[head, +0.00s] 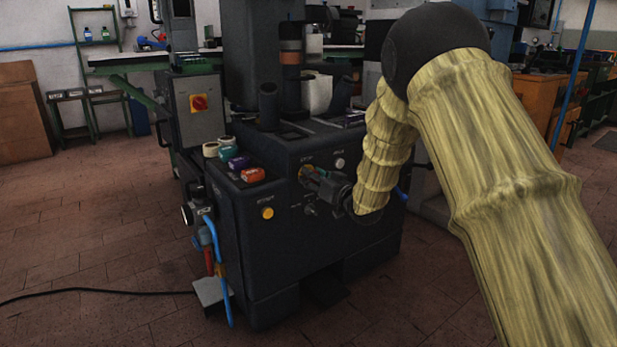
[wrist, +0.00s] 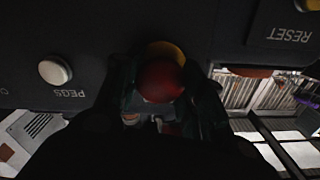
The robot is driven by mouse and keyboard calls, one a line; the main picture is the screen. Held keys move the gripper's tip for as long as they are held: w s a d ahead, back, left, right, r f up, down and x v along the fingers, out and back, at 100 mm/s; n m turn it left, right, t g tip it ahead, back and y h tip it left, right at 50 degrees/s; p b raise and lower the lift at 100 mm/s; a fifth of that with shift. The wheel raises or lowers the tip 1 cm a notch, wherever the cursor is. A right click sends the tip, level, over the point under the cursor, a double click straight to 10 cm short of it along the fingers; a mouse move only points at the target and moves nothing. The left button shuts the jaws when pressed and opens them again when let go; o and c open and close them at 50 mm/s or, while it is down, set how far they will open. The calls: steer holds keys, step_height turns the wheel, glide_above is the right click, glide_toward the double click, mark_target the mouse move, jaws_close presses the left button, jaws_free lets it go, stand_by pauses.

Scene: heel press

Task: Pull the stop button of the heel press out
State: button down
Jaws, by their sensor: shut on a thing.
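The heel press (head: 300,215) is a dark machine with labelled controls on its front panel. Its stop button shows in the wrist view as a red knob (wrist: 160,82) with a yellow ring behind it. In the head view only part of the yellow ring (head: 306,172) shows, under the STOP label. My gripper (head: 318,176) is at the button, reaching in from the right. In the wrist view its two dark fingers (wrist: 160,95) stand on either side of the red knob, shut on it. The fingers hide the knob's sides. I cannot tell how far out the knob sits.
A yellow-orange button (head: 267,213) sits lower left on the panel. A white button (head: 340,163) is right of the stop button; a white button marked PEGS also shows in the wrist view (wrist: 54,71). Several spools (head: 238,163) rest on top. A cable (head: 90,291) crosses the floor.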

steer(key=c, duration=0.8)
jaws_free()
steer(key=shift+s+d, duration=0.15)
steer(key=shift+d, duration=0.15)
steer(key=shift+a, duration=0.15)
steer(key=v, duration=1.2)
steer(key=shift+f, duration=0.1)
